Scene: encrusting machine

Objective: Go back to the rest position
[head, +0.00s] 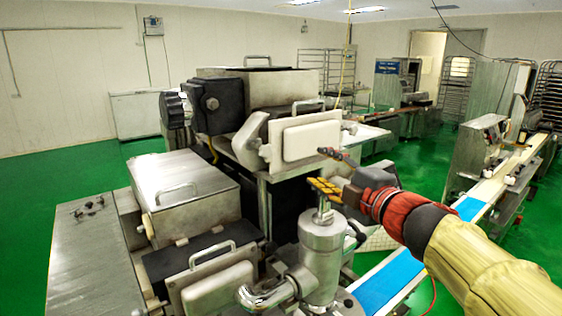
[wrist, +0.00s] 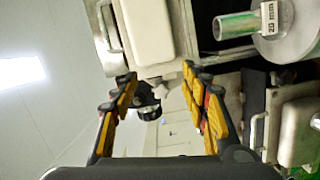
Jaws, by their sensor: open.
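My gripper (head: 322,168) is open and empty. In the head view it points left from the end of my arm, above the steel cylinder (head: 322,250) of the encrusting machine (head: 262,112). In the wrist view the yellow-padded fingers (wrist: 160,85) stand wide apart with nothing between them. The white front panel (head: 306,140) of the machine lies beyond the fingertips in the head view; it also shows in the wrist view (wrist: 150,28). A metal tube (wrist: 235,25) and a "20 mm" label (wrist: 269,17) show at the wrist view's upper right.
A lidded steel box (head: 183,190) and a lower white panel with a handle (head: 217,290) stand left of the cylinder. A blue conveyor belt (head: 388,283) runs below my arm. Green floor (head: 60,165) is clear at the left. Racks and other machines stand behind.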

